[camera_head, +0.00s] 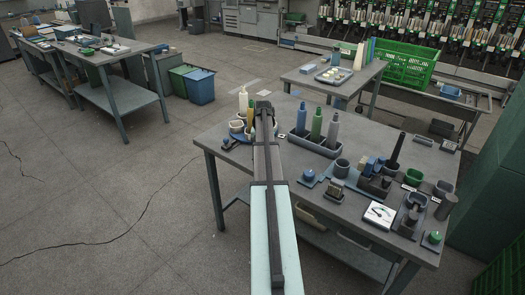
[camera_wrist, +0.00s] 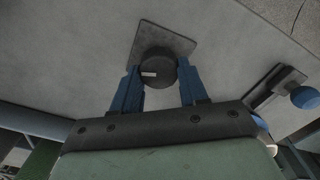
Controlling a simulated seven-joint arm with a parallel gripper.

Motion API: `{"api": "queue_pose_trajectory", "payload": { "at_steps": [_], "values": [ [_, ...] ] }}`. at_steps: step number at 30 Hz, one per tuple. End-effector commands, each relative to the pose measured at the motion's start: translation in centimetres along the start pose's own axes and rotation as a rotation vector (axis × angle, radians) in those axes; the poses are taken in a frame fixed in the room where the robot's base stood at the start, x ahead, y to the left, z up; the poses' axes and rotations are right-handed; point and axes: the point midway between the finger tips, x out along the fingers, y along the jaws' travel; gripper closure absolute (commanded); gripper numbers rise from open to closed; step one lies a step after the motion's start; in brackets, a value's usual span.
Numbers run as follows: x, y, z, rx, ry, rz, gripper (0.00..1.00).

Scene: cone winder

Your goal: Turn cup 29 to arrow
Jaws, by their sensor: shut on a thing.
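In the wrist view, my gripper (camera_wrist: 158,80) has its two blue fingers on either side of a dark round cup-like knob (camera_wrist: 157,64) and is shut on it. The knob sits on a square dark plate (camera_wrist: 178,40) on a grey surface. A short pale mark shows on its face, left of centre. I can read no number and make out no arrow, so I cannot tell for sure that this is cup 29. In the head view, my arm reaches over the grey workbench (camera_head: 225,160) and hides the knob and my fingers.
In the wrist view, a dark bracket with a blue knob (camera_wrist: 305,97) stands to the right. In the head view, a tray (camera_head: 318,147) with three bottles is right of my arm. Cups and a dial meter (camera_head: 380,213) crowd the bench's right. A white bottle (camera_head: 243,102) stands left.

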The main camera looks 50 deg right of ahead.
Motion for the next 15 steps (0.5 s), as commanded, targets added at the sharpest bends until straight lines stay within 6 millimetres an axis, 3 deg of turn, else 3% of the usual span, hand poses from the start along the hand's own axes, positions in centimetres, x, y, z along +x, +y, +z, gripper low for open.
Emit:
{"api": "queue_pose_trajectory", "payload": {
  "at_steps": [3,4,11,15],
  "values": [
    [-0.03,0.01,0.00,-0.001,0.000,0.000,0.87],
    [-0.03,0.01,0.00,-0.001,0.000,0.000,0.54],
    [-0.01,0.00,0.00,-0.001,0.000,0.000,0.32],
    [-0.01,0.00,0.00,-0.001,0.000,0.000,0.31]
  ]
}}
